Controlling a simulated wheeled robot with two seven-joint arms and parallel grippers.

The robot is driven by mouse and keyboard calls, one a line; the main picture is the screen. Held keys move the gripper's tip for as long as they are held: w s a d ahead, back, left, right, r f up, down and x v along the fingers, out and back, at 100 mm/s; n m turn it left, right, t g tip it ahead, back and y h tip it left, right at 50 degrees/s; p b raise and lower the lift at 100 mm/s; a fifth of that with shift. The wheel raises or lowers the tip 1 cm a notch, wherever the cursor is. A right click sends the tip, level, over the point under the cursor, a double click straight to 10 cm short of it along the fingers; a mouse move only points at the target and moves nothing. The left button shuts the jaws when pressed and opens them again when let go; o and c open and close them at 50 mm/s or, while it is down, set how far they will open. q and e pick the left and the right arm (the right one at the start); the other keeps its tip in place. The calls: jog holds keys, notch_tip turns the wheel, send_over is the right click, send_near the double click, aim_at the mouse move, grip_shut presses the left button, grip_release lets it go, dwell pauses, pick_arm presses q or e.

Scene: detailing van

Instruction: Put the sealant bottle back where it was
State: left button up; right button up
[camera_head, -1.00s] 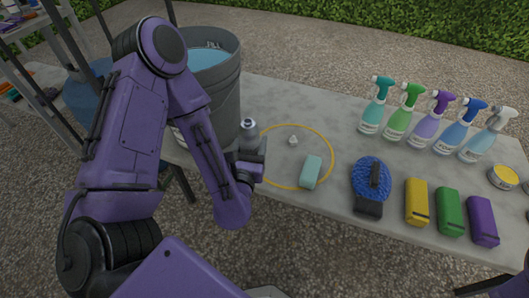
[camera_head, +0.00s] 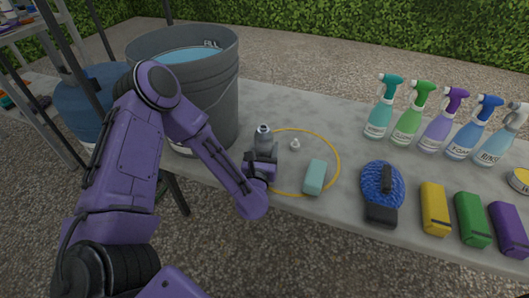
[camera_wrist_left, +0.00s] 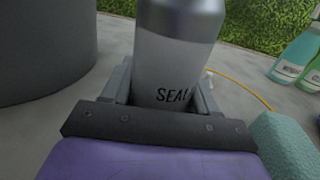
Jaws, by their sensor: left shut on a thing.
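The grey sealant bottle (camera_head: 264,139) stands upright in my left gripper (camera_head: 262,160), at the left edge of the yellow ring on the table. In the left wrist view the bottle (camera_wrist_left: 174,60) fills the space between the fingers, with the letters "SEAL" showing on its lower part. My left gripper (camera_wrist_left: 160,95) is shut on it. The bottle's base is hidden by the gripper, so I cannot tell whether it touches the table. My right gripper is not in view.
The yellow ring (camera_head: 338,166) holds a small white cap-like piece (camera_head: 295,145) and a teal block (camera_head: 315,177). A large grey bucket (camera_head: 215,110) stands left of the bottle. A blue mitt (camera_head: 370,185), several coloured blocks and several spray bottles (camera_head: 381,108) occupy the right side.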

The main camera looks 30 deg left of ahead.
pick_arm(q)
jog(key=shift+s, duration=0.1)
jog(key=o, duration=1.2)
jog(key=shift+c, duration=0.2)
jog(key=shift+r, duration=0.15)
jog(key=v, duration=1.2)
